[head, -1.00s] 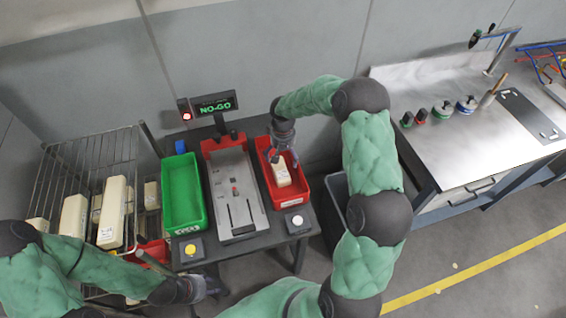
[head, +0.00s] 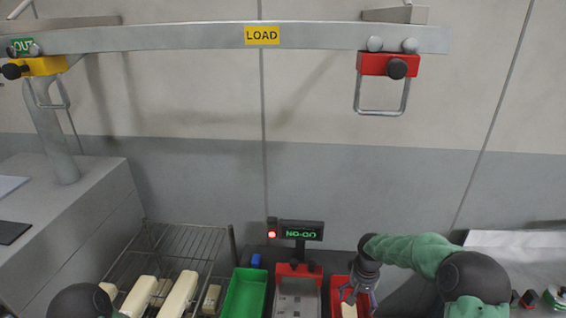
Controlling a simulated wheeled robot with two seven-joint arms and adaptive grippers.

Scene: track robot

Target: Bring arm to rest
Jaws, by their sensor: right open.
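My right gripper (head: 358,293) is over the red bin (head: 336,288) at the bottom of the head view. It is open, and a cream block (head: 349,310) lies in the bin just below its fingers. Whether the fingers touch the block I cannot tell. The right arm, in a green cover, comes in from the right. Of my left arm only a dark rounded part shows at the bottom left; its gripper is out of the picture.
A green bin (head: 246,291) and a grey fixture (head: 297,296) stand left of the red bin. A display (head: 301,231) reads NO-GO beside a lit red lamp. A wire rack (head: 160,245) holds several cream blocks. An overhead rail (head: 200,39) marked LOAD carries a red hanger (head: 388,65).

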